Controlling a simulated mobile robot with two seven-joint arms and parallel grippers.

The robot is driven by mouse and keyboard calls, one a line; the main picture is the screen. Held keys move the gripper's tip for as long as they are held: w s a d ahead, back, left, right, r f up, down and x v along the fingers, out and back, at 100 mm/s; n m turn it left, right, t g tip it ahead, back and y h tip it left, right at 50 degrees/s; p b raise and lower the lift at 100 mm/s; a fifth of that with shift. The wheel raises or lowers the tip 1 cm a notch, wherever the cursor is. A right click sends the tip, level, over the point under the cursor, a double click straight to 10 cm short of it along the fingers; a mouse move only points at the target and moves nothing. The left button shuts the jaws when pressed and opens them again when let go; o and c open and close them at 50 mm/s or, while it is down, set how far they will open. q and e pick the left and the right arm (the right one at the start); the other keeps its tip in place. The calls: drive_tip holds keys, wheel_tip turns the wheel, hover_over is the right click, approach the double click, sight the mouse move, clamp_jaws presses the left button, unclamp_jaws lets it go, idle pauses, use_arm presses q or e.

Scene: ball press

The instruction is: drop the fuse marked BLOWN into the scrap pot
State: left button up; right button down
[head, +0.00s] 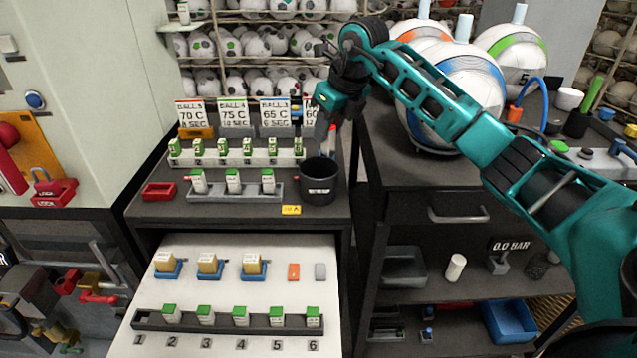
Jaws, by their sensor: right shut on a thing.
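The dark round pot (319,190) stands at the right end of the upper bench, with a small pale label on its front. My right gripper (326,132) hangs just above the pot, fingers pointing down, shut on a small fuse of which only a pale and reddish bit shows. Its marking cannot be read. Several white fuses with green tops stand in the back rack (235,158), more in the middle rack (234,190), and more in the drawer rack (228,321). My left gripper is not in view.
Temperature cards stand behind the back rack. A red tray (159,191) lies at the left, and a yellow tag (291,210) lies before the pot. The open drawer (240,290) holds blue-based blocks. Large balls (458,95) stand on the right cabinet beneath my right arm.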

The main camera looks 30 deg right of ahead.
drive_tip(key=shift+f, duration=0.45)
drive_tip(key=c, duration=0.8)
unclamp_jaws()
drive_tip(key=shift+c, duration=0.2)
drive_tip(key=v, duration=1.3)
drive_tip(key=shift+f, duration=0.1)
